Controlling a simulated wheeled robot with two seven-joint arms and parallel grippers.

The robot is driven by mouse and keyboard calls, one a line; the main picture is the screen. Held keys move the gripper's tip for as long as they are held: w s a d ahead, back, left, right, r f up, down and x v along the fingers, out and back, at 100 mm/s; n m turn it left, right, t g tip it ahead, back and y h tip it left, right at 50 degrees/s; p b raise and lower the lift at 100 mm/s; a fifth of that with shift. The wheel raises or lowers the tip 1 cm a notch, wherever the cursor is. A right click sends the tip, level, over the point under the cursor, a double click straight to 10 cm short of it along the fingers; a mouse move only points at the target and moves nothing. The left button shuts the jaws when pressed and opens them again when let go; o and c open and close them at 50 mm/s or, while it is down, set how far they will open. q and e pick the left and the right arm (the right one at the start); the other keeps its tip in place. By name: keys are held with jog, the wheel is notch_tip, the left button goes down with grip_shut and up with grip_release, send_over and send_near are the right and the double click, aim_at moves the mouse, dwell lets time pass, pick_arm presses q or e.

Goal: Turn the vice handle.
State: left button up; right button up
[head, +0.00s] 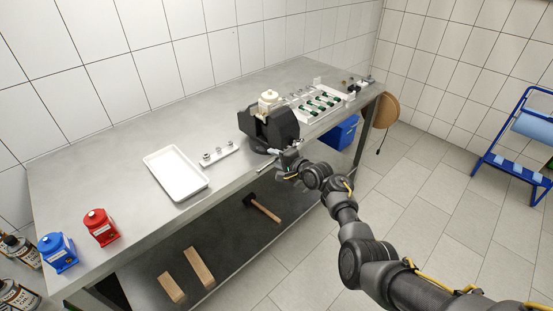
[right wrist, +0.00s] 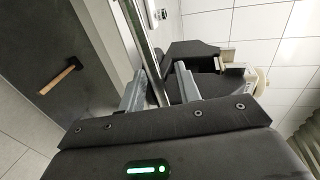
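The dark grey vice (head: 275,130) stands on the front edge of the bench with a cream-white part (head: 268,98) at its jaws. Its handle, a thin metal bar (head: 265,167), shows at the vice's front. My right gripper (right wrist: 161,82) is open around the bar, with visible gaps on both sides. In the head view my right gripper (head: 284,163) is just in front of the vice. My left gripper is not in view.
A white tray (head: 176,173) and a small rack (head: 219,155) lie left of the vice. A white tray with green-ended parts (head: 320,103) lies beyond it. Red (head: 101,227) and blue (head: 57,252) units stand at the left. A hammer (head: 264,208) lies on the lower shelf.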

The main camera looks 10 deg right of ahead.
jog(key=shift+w+a, duration=0.1)
jog(key=shift+a, duration=0.05)
jog(key=v, duration=1.1)
